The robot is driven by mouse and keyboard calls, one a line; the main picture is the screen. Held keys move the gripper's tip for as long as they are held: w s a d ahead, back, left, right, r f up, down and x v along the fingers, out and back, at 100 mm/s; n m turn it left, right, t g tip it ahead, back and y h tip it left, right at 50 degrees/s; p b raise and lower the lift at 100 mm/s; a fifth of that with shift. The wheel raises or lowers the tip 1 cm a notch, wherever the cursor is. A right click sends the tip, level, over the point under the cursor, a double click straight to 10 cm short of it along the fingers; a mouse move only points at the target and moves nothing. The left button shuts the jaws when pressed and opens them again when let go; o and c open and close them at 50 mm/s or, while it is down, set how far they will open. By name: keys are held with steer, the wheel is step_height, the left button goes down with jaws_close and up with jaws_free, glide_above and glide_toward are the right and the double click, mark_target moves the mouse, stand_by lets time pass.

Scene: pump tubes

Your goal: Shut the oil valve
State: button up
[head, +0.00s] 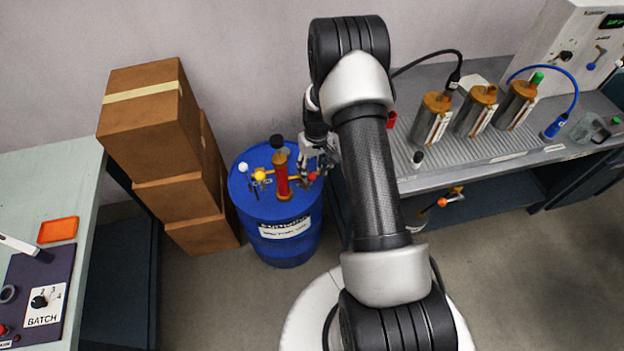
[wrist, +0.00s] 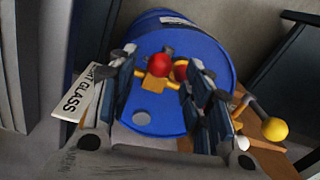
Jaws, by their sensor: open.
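A blue drum (head: 275,230) stands on the floor; a red sight tube (head: 282,180) rises from its lid between brass pipes. A red ball (head: 313,176) is on the right pipe, a yellow ball (head: 259,175) on the left, and a white ball (head: 243,167) further left. No visible label tells which ball belongs to the oil valve. My gripper (head: 312,165) is open over the right side of the lid, close to the red ball.
Stacked cardboard boxes (head: 150,115) stand left of the drum. A grey bench (head: 430,175) with several metal canisters (head: 434,117) is close on the right. A label plate reading "GLASS" (wrist: 85,92) is beside the left finger. Open floor lies in front of the drum.

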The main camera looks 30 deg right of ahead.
mark_target(312, 174)
step_height(312, 174, down, 5)
steer(key=shift+w+a+f+b, duration=0.1)
steer(key=shift+a+b, duration=0.05)
steer(key=shift+b, duration=0.35)
steer(key=shift+c, duration=0.6)
jaws_close()
